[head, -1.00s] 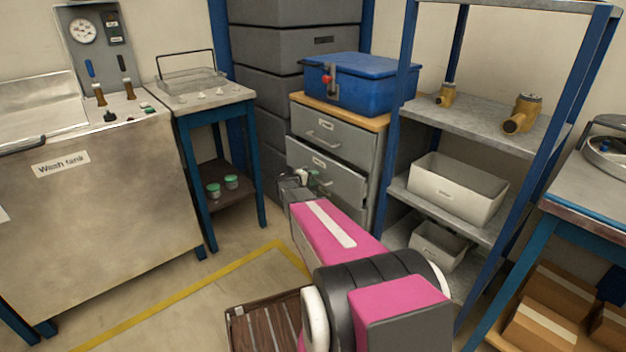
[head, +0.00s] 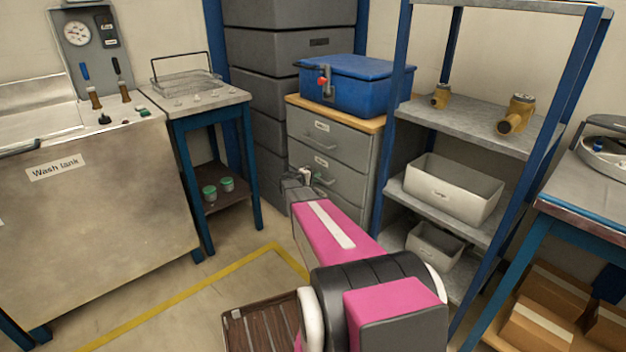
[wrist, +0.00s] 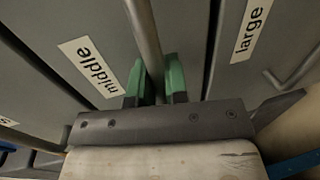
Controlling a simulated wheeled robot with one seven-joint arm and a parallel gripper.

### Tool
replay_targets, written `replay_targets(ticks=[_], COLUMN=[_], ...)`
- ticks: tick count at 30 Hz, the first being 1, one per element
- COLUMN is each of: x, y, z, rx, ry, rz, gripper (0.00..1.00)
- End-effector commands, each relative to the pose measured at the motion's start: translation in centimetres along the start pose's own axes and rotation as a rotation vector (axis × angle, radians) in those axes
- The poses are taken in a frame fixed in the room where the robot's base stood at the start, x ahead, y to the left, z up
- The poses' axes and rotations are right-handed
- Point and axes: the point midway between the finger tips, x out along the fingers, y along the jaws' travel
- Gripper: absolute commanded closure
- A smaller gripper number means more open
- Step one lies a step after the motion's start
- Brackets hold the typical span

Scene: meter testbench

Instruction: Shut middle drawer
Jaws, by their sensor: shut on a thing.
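The middle drawer (head: 334,176) is in the grey drawer cabinet under a wooden top. Its front looks flush, or nearly so, with the drawer above. In the wrist view the middle drawer front (wrist: 50,45) carries a "middle" label, and a bar handle (wrist: 145,40) runs from the top edge down between my green fingertips. My gripper (wrist: 159,85) is shut on that handle. In the head view my gripper (head: 304,178) is at the middle drawer's front, and my arm hides part of the cabinet below.
A blue box (head: 355,88) sits on the cabinet. A blue-framed shelf (head: 470,125) with bins and brass parts stands close on the right. A side table (head: 205,100) and the wash tank (head: 100,200) are on the left. Open floor lies between.

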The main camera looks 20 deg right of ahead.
Motion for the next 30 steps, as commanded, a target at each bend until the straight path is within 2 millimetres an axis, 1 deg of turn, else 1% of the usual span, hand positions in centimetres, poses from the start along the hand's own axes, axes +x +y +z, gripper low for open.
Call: replay_targets(ticks=[2, 3, 5, 6, 13, 17, 20, 27, 30], x=[0.3, 0.3, 0.3, 0.3, 0.2, -0.5, -1.9, -6.5, -8.1], y=[0.1, 0.1, 0.1, 0.1, 0.1, 0.1, 0.1, 0.1, 0.1], z=[-0.1, -0.1, -0.1, -0.1, -0.1, 0.0, 0.0, 0.0, 0.0], rx=[0.000, 0.000, 0.000, 0.000, 0.000, 0.000, 0.000, -0.001, 0.000], ry=[0.001, 0.001, 0.001, 0.001, 0.001, 0.002, 0.003, 0.003, 0.003], rz=[0.002, 0.002, 0.002, 0.002, 0.002, 0.002, 0.001, 0.002, 0.001], gripper=[1.00, 0.82, 0.63, 0.61, 0.61, 0.61, 0.61, 0.61, 0.61])
